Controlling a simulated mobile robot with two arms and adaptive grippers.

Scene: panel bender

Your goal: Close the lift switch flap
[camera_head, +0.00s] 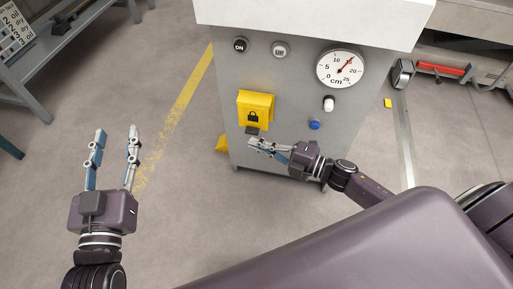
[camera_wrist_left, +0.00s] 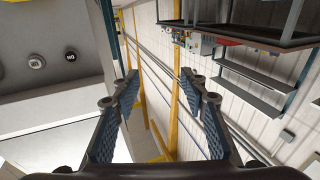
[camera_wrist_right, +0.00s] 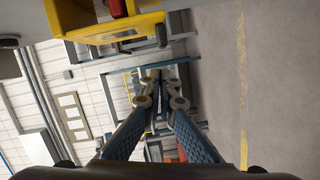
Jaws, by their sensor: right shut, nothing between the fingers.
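The yellow lift switch flap (camera_head: 256,107) with a black padlock symbol is on the front of the grey cabinet, below the two round buttons. In the right wrist view, yellow housing (camera_wrist_right: 75,14) is at the top, with a red part (camera_wrist_right: 118,8) exposed in it, so the flap looks open. My right gripper (camera_head: 252,143) is shut and empty just below the flap; its fingers (camera_wrist_right: 158,80) point past the yellow part. I cannot tell whether they touch it. My left gripper (camera_head: 116,134) is open and empty, away to the left of the cabinet.
The grey cabinet (camera_head: 292,155) also carries a DN button (camera_head: 240,45), an UP button (camera_head: 280,49), a dial (camera_head: 340,69), a white knob (camera_head: 328,103) and a blue button (camera_head: 314,125). A grey bench (camera_head: 62,45) stands at the far left. Floor between is clear.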

